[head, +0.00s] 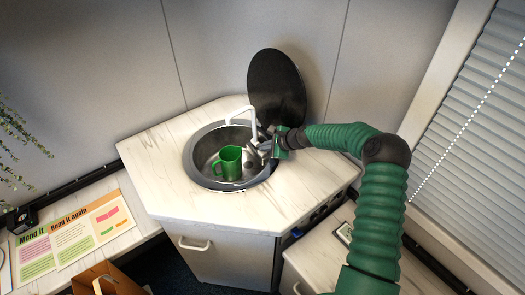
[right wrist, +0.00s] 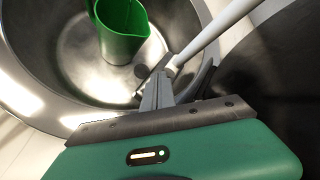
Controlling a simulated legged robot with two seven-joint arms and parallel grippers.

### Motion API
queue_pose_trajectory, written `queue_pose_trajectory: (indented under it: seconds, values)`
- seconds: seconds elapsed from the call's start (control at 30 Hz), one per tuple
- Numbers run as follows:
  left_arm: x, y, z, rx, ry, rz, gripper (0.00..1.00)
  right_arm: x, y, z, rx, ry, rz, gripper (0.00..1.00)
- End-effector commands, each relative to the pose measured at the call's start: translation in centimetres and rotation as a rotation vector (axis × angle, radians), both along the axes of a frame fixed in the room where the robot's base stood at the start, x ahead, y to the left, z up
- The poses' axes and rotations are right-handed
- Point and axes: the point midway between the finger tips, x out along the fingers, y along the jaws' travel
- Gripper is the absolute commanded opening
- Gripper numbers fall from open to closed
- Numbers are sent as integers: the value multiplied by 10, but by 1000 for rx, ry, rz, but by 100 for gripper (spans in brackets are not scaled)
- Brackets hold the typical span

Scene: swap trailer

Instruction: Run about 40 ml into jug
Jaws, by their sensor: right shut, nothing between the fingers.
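A green jug (head: 228,163) with a handle stands upright in the round metal sink (head: 190,163). The jug also shows at the top of the right wrist view (right wrist: 122,30), open end up; its contents cannot be made out. A white tap (head: 243,112) rises at the back of the sink and its spout bends over the bowl. The tap's pale arm crosses the right wrist view (right wrist: 222,30). My left gripper is out of view.
A round black lid (head: 277,85) stands raised behind the sink. The pale marbled counter (head: 165,155) is bare around the sink. Printed cards (head: 75,232) and a brown box (head: 92,280) are at the lower left. A window blind (head: 465,130) is on the right.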

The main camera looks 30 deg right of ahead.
Motion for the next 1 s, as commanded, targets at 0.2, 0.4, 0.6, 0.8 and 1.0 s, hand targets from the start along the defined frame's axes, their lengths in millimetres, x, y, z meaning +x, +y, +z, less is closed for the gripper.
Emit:
queue_pose_trajectory:
  seconds: [0.2, 0.4, 0.6, 0.8, 1.0]
  values:
    - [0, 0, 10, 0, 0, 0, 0, 0, 0, 12, 0, 0, 0, 0]
    - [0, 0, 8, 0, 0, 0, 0, 0, 0, 11, 0, 0, 0, 0]
    - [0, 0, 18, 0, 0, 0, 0, 0, 0, 22, 0, -1, -1, 0]
    - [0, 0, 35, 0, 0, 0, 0, 0, 0, 44, -1, -1, 0, 0]
    - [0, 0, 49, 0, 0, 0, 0, 0, 1, 62, 1, -1, 1, 0]
